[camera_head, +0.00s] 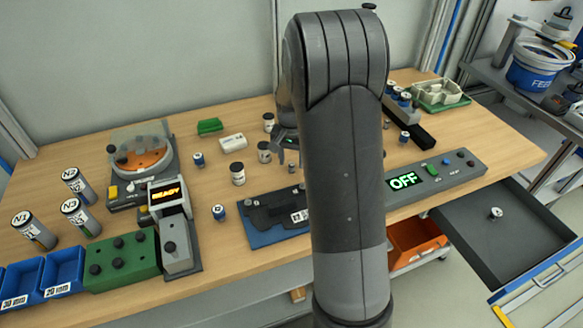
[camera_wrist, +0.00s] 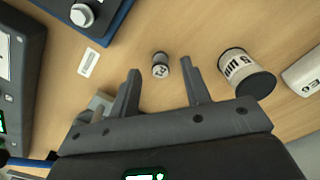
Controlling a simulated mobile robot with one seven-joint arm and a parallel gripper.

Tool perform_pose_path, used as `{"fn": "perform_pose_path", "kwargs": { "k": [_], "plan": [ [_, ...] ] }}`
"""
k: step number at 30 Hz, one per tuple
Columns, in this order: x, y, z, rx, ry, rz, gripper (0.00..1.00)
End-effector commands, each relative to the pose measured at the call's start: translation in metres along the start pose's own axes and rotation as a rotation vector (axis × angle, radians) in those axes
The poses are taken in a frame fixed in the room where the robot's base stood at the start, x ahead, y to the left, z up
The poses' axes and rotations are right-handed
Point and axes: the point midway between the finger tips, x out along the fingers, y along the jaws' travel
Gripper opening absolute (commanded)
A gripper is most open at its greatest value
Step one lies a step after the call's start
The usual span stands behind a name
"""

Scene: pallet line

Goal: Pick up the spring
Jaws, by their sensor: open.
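My gripper (camera_head: 287,143) is open and empty above the table, partly hidden by my arm in the head view. In the wrist view my gripper (camera_wrist: 160,67) has its two fingers spread, with a small grey cylinder (camera_wrist: 160,71) with a pale, marked end in the gap between the tips as seen from there. It seems to stand on the wood below, apart from the fingers. In the head view a small grey piece (camera_head: 292,168) near the gripper may be the same one. I cannot tell for certain whether it is the spring; no coils show clearly.
A labelled dark-capped canister (camera_wrist: 246,73) stands right of the fingers, with a white block (camera_wrist: 304,75) beyond. A blue tray (camera_head: 262,236) lies in front. An OFF panel (camera_head: 440,176) is at right, above an open drawer (camera_head: 470,228) holding one small piece. Bare wood surrounds the small cylinder.

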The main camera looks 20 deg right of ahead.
Motion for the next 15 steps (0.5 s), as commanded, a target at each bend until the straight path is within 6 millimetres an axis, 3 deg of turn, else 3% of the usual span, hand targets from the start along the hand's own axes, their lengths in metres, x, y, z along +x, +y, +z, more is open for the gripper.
{"fn": "perform_pose_path", "kwargs": {
  "k": [6,13,15],
  "plan": [
    [0.023,0.000,-0.001,0.000,0.000,0.000,0.43],
    [0.024,0.000,-0.001,0.000,0.001,-0.001,0.43],
    [0.024,0.000,-0.001,0.000,0.001,-0.001,0.38]
  ]
}}
